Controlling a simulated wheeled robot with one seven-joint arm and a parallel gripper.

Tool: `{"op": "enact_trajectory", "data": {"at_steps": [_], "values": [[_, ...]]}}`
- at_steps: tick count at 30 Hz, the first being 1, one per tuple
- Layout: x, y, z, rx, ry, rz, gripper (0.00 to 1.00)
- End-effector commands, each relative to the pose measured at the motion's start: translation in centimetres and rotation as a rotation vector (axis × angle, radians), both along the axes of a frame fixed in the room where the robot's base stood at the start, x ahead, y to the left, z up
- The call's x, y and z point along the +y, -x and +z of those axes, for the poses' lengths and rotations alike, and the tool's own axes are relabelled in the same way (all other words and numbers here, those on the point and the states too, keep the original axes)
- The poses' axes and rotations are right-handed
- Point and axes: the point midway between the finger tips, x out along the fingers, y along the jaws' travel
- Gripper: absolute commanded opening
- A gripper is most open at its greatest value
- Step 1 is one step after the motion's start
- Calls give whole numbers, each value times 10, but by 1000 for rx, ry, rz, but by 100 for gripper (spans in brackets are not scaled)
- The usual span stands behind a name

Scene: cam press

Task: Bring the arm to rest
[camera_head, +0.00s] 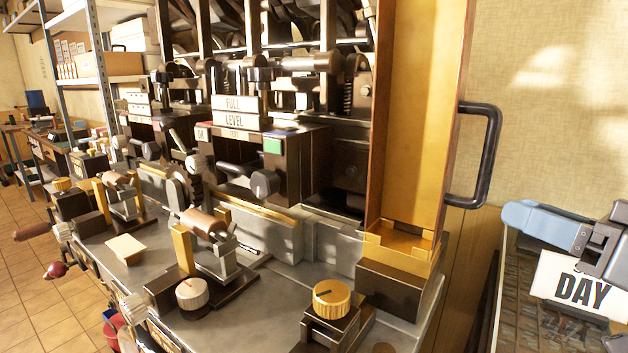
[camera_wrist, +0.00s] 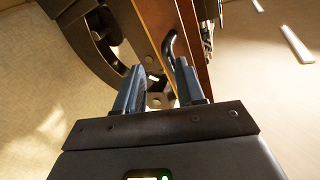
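My gripper (camera_head: 512,215) is at the right of the head view, its blue-grey finger pointing left. In the wrist view its two fingers (camera_wrist: 160,72) stand apart with nothing gripped between them. A black bar handle (camera_head: 487,150) on a tall brown, gold-lined panel (camera_head: 418,110) is just left of the fingertips in the head view. A gap shows between them there. The handle also shows beyond the fingertips in the wrist view (camera_wrist: 169,46). The panel stands upright on the right of the cam press (camera_head: 350,170).
A white "DAY" sign (camera_head: 583,293) stands beneath and behind my gripper, over a dark textured surface (camera_head: 530,290). The press bench (camera_head: 275,310) carries several knobs and fixtures, including a gold knob (camera_head: 332,299). Bare wall (camera_head: 555,110) is above my gripper. Shelving (camera_head: 110,85) is far left.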

Motion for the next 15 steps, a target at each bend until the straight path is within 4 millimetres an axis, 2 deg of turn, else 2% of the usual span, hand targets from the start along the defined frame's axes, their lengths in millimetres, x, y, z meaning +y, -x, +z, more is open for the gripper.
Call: {"op": "enact_trajectory", "data": {"at_steps": [1, 8, 15], "values": [[3, 2, -23, 36, -33, -38, 38], [8, 22, -108, 146, -122, -229, 38], [12, 72, -185, 235, -127, -408, 38]]}}
